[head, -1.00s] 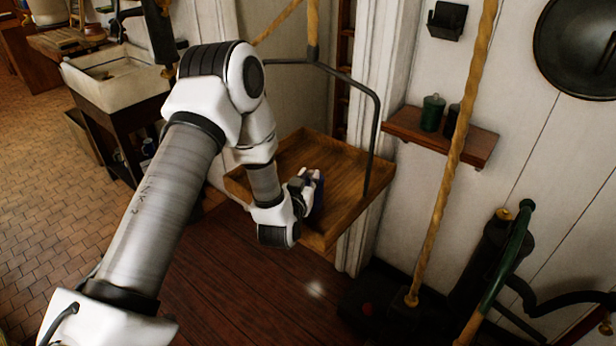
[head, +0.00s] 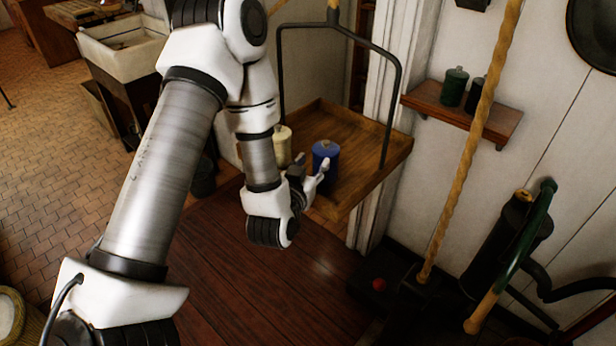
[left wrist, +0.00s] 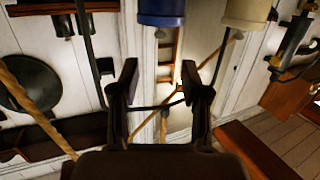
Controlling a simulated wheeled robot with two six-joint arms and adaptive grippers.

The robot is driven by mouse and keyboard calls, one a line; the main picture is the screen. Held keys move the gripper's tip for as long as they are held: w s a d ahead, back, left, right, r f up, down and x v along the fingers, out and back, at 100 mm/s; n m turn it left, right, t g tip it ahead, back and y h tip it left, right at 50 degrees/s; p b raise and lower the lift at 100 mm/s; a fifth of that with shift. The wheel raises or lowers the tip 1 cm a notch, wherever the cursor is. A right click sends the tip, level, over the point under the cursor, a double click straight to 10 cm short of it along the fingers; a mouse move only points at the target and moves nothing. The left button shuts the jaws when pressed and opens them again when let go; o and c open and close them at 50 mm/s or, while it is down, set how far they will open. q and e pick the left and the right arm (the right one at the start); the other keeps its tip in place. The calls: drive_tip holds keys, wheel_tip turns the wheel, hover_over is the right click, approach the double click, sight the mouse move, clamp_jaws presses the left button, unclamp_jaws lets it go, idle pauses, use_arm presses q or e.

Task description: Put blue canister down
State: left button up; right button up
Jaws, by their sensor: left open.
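The blue canister (head: 325,162) stands upright on a wooden tray (head: 366,172) that hangs from a dark metal frame. My left gripper (head: 312,172) is open and empty at the tray's near side, just in front of the canister. In the left wrist view the open fingers (left wrist: 160,78) have nothing between them. My right gripper is not in view.
A cream canister (head: 282,147) stands on the tray left of the blue one, partly behind my arm. A wall shelf (head: 425,98) holds a green canister (head: 454,86) and a dark one (head: 477,93). A rope (head: 465,160) runs in front of the shelf.

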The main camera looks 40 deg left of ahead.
use_arm(q)
drive_tip(key=s+d+f+m+g+h+p, duration=0.1)
drive_tip(key=s+d+f+g+h, duration=0.1)
drive_tip(key=s+d+f+g, duration=0.5)
drive_tip(key=s+f+m+g+h+p, duration=0.15)
drive_tip(key=s+f, duration=0.35)
drive_tip(key=f, duration=0.6)
drive_tip(key=s+d+f+g+h, duration=0.1)
drive_tip(key=s+d+f+g, duration=0.1)
drive_tip(key=s, duration=0.5)
drive_tip(key=s+d+f+g, duration=0.2)
drive_tip(key=s+f+g, duration=0.3)
drive_tip(key=s, duration=0.3)
drive_tip(key=shift+f+m+h, duration=0.35)
drive_tip(key=shift+f, duration=0.55)
